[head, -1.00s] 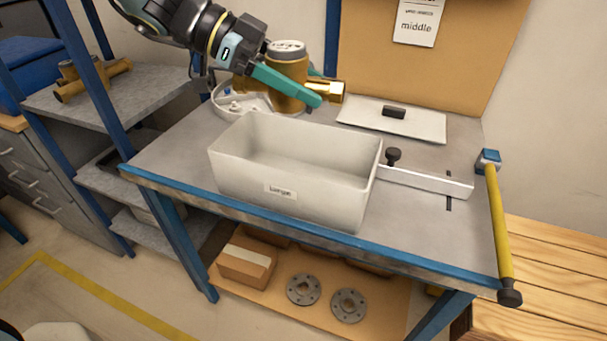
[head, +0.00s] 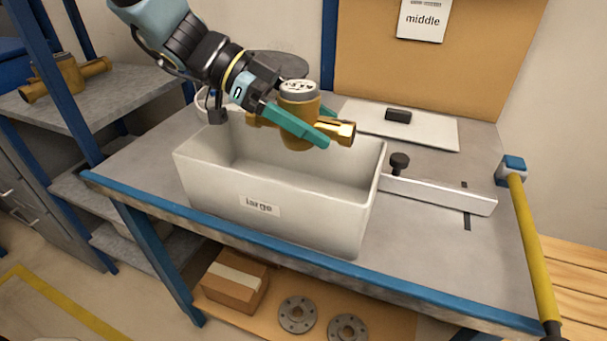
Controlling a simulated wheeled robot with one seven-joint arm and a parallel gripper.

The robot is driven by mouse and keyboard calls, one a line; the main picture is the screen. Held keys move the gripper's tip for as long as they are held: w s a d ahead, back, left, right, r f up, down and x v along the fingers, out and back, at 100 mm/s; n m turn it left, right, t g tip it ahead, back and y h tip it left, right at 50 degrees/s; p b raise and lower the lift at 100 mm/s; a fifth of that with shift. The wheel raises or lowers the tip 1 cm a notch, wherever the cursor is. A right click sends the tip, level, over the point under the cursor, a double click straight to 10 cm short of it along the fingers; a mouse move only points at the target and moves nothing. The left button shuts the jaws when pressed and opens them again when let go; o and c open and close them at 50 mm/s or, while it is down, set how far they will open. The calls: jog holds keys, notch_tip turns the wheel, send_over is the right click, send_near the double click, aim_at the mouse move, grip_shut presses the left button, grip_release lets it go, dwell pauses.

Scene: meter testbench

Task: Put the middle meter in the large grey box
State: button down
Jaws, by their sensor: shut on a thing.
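A brass meter (head: 298,136) with a round pale dial on top is held in my gripper (head: 318,137). The green fingers are shut on it, and one finger crosses its front. The meter is upright, over the back part of the large grey box (head: 262,211), at about rim height or above; its exact height is hard to tell. The box is open, labelled "large", and stands at the bench's front edge. Its visible inside is empty. A card (head: 423,20) reading "middle" hangs on the brown board behind.
Another brass meter (head: 64,78) lies on the left shelf. A round fixture (head: 205,97) stands behind the box.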

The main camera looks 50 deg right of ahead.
aim_at(258, 126)
notch_tip(258, 126, down, 7)
dwell(0.5)
jog(key=shift+f, duration=0.6)
grip_release()
jog(key=shift+r, duration=0.2)
jog(key=v, duration=0.8)
jog(key=shift+s+d+r, duration=0.1)
jog(key=shift+s+r, duration=0.05)
jog(key=shift+r, duration=0.2)
